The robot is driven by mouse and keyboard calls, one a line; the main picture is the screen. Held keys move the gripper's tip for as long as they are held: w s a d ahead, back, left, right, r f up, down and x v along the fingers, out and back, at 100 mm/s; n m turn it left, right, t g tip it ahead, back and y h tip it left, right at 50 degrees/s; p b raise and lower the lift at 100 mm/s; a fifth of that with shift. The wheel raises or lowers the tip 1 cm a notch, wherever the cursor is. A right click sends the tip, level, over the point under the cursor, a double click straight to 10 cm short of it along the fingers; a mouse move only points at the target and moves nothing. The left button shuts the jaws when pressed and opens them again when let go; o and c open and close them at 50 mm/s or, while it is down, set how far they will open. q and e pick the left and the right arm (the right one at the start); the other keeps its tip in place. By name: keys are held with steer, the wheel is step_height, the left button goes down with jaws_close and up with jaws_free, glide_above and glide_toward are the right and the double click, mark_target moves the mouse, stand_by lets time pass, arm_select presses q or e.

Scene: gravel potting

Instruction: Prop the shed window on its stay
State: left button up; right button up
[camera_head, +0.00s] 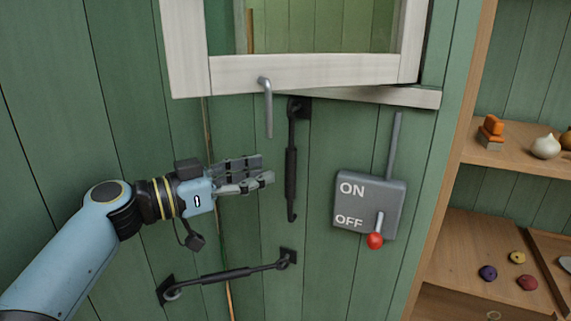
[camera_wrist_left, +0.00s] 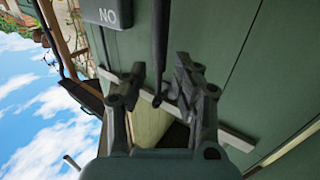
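The shed window (camera_head: 300,72) has a white frame and stands out a little from the sill at the top of the head view. A bent grey handle (camera_head: 267,105) hangs from its lower rail. A black stay (camera_head: 291,165) hangs upright below the sill from a wall bracket, its hooked end down. It shows as a dark rod in the left wrist view (camera_wrist_left: 159,45). My left gripper (camera_head: 268,170) is open and empty, just left of the stay's middle. In the wrist view its fingertips (camera_wrist_left: 160,76) are apart, with the rod between or just beyond them. My right gripper is out of view.
A second black hook bar (camera_head: 225,275) lies nearly level between two wall plates below. A grey ON/OFF switch box (camera_head: 369,203) with a red-knobbed lever (camera_head: 375,240) is right of the stay. Wooden shelves (camera_head: 500,230) with small objects stand far right.

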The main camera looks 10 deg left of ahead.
mark_target(286, 167)
arm_select(q)
steer(key=p+x, duration=0.1)
steer(key=x, duration=0.5)
steer(key=shift+w+d, duration=0.15)
steer(key=shift+d, duration=0.05)
steer(key=shift+w+d+f+p, duration=0.1)
steer(key=shift+w+d+p, duration=0.15)
steer(key=shift+d+p, duration=0.05)
jaws_close()
